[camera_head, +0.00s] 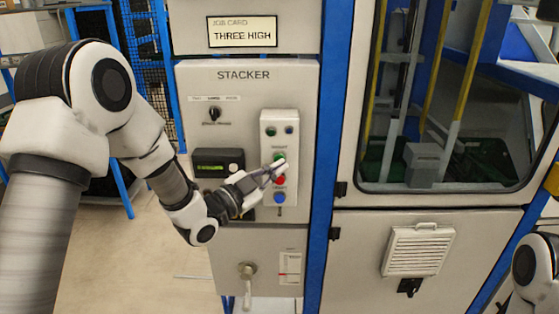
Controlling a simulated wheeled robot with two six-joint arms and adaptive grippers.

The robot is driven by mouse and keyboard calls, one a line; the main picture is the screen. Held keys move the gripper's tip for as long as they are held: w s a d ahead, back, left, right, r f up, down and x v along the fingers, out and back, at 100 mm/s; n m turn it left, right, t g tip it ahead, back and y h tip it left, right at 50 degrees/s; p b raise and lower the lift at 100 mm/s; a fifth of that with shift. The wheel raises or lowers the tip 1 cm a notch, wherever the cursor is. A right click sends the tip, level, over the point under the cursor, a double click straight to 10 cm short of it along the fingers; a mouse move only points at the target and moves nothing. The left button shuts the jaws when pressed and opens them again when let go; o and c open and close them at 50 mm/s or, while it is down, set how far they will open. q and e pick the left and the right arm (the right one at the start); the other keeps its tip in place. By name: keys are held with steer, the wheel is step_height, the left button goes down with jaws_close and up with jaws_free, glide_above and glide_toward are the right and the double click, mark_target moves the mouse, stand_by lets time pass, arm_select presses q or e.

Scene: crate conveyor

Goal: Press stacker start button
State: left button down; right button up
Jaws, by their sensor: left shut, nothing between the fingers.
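The stacker panel (245,89) is a light grey cabinet face labelled STACKER. A pale button box (298,145) on it has a green button (279,157), a red button (281,180) below it and a blue button (279,198) lowest. My left gripper (277,167) is shut and empty, reaching in from the left. Its fingertips are at the lower edge of the green button and partly cover it. I cannot tell whether they touch it. The small labels are too blurred to read surely. My right gripper is out of view.
A selector knob (214,114) and a dark display (210,168) with green text sit left of the box. A job card (242,32) above reads THREE HIGH. A blue post (331,120) and a windowed enclosure (425,225) stand to the right. A valve-like handle (246,270) is below.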

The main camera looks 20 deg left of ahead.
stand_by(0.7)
arm_select(q)
steer(key=shift+w+a, duration=0.1)
steer(key=shift+w, duration=0.3)
